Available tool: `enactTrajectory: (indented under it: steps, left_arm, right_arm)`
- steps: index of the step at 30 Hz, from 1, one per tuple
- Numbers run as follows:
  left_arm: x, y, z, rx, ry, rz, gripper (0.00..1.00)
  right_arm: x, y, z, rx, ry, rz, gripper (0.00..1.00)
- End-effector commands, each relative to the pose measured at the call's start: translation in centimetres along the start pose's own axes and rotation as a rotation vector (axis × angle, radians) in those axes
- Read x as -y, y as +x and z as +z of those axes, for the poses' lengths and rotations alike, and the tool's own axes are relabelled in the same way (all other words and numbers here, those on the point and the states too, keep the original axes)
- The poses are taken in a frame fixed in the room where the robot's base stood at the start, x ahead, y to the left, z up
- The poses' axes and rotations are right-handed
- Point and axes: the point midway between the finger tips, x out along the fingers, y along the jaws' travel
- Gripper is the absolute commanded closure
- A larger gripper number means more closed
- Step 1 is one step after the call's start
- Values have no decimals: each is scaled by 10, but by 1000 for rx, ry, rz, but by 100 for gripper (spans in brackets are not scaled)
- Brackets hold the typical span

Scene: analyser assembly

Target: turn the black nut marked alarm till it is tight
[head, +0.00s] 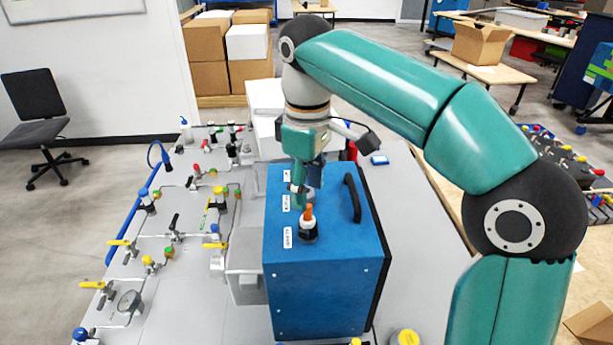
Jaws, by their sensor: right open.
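The blue analyser box (318,292) stands on the grey bench, with a row of white labels on its top. The lettering is too small to read, so I cannot tell which label says alarm. A black nut (308,237) with a pale ring and an orange tip sits upright beside the nearest label (288,238). My right gripper (303,196) points down over the box top, just behind this nut, near the middle label (286,203). It is open and hides part of the fittings there. My left gripper is not in view.
A black handle (352,198) rises from the right of the box top. Pipes and valves with yellow levers (120,243) fill the panel at left. A white box (265,97) stands behind. The grey bench right of the blue box is mostly clear.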

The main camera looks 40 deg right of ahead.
Motion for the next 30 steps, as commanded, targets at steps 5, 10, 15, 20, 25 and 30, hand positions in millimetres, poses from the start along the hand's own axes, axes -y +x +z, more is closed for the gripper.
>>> enactTrajectory:
  steps: [5,10,15,20,25,30]
  left_arm:
    - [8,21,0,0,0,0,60]
    - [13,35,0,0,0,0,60]
    - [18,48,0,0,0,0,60]
    - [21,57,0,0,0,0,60]
    - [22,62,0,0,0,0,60]
    - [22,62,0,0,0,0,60]
  right_arm:
    - [0,27,0,0,1,0,48]
    - [0,48,0,0,1,0,48]
    - [0,67,0,-1,0,0,48]
    - [0,80,0,0,0,0,48]
    - [0,87,-1,-1,0,0,48]
    - [0,89,-1,-2,0,1,48]
